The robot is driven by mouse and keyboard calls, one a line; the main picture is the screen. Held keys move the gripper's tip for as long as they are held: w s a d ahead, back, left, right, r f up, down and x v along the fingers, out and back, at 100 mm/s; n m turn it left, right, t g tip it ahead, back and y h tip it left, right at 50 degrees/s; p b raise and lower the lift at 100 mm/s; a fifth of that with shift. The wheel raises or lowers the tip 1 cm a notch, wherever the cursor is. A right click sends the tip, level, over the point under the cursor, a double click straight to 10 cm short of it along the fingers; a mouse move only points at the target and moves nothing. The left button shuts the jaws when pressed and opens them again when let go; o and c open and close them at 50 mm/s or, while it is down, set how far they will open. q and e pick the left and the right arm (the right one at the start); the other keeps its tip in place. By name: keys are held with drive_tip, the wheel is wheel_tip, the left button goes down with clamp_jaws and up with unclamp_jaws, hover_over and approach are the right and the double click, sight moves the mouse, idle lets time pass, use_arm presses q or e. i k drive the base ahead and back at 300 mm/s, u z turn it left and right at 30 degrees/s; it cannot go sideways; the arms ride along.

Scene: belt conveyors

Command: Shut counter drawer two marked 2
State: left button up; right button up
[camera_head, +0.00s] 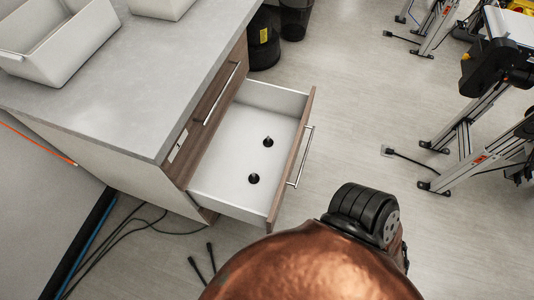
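An open drawer (222,172) with white inside walls sticks out of the counter. Its brown wood front (293,155) faces right and carries a long metal bar handle (301,157). Two small black objects, one at the back (268,142) and one nearer (254,178), stand on its floor. A shut drawer front (222,90) with its own bar handle is above it. A small pale label (177,146) is on the counter's front; I cannot read it, and no number 2 is legible. Neither of my grippers can be made out.
The grey countertop (125,95) bears pale bins (60,40). Black bins (263,45) stand on the floor behind the drawer. Conveyor legs (470,140) and cables are at right; more cables (120,235) lie at lower left. Floor right of the drawer is clear.

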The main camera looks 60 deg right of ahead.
sight(220, 184)
drive_tip(key=u, duration=0.1)
drive_tip(key=k, duration=0.6)
drive_tip(key=z, duration=1.75)
drive_tip(key=i, duration=0.5)
drive_tip(key=u, duration=0.05)
